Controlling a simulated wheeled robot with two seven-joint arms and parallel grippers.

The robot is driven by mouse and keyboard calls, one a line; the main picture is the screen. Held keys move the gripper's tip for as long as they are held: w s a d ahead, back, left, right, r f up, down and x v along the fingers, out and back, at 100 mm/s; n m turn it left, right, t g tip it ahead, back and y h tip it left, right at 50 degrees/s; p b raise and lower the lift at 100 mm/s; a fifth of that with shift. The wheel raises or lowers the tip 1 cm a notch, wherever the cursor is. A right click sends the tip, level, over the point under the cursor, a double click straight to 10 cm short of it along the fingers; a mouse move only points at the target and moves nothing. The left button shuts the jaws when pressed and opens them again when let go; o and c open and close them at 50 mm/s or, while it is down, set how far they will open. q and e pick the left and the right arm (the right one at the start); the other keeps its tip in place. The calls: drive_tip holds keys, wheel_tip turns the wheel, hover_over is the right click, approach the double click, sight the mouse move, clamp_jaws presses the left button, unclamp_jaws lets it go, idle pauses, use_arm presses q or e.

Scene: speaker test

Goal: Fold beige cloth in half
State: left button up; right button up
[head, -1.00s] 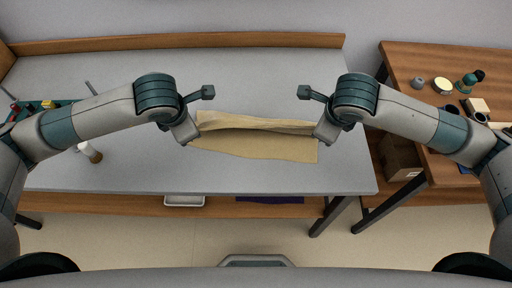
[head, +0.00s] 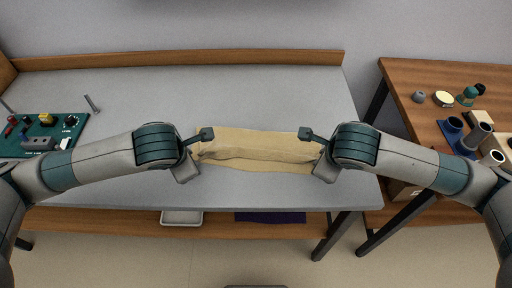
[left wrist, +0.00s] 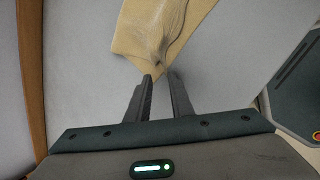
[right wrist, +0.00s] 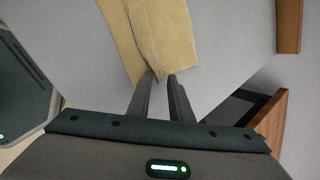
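The beige cloth (head: 255,143) lies on the grey table, with a raised, creased ridge running between my two grippers. A flat strip shows behind the ridge and a narrower strip in front. In the left wrist view the cloth (left wrist: 150,30) gathers to a point between the fingertips of my left gripper (left wrist: 160,80), which is shut on it. In the right wrist view the cloth (right wrist: 155,35) narrows into the fingertips of my right gripper (right wrist: 160,78), also shut on it.
A green panel with knobs (head: 45,130) and a small metal rod (head: 92,104) are at the table's left. A wooden side table (head: 415,75) at right holds cups and small parts. A white tray (head: 181,217) and dark cloth (head: 268,217) lie on the lower shelf. The table behind the cloth is clear.

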use_arm(q)
drive_tip(key=shift+o, duration=0.8)
drive_tip(key=shift+s, duration=0.1)
use_arm(e)
drive_tip(key=shift+o, duration=0.8)
drive_tip(key=shift+s, duration=0.1)
use_arm(q)
drive_tip(key=shift+d, duration=0.1)
use_arm(e)
drive_tip(key=shift+a+f, duration=0.1)
drive_tip(key=shift+f, duration=0.05)
use_arm(q)
drive_tip(key=shift+s, duration=0.1)
use_arm(e)
drive_tip(key=shift+s, duration=0.1)
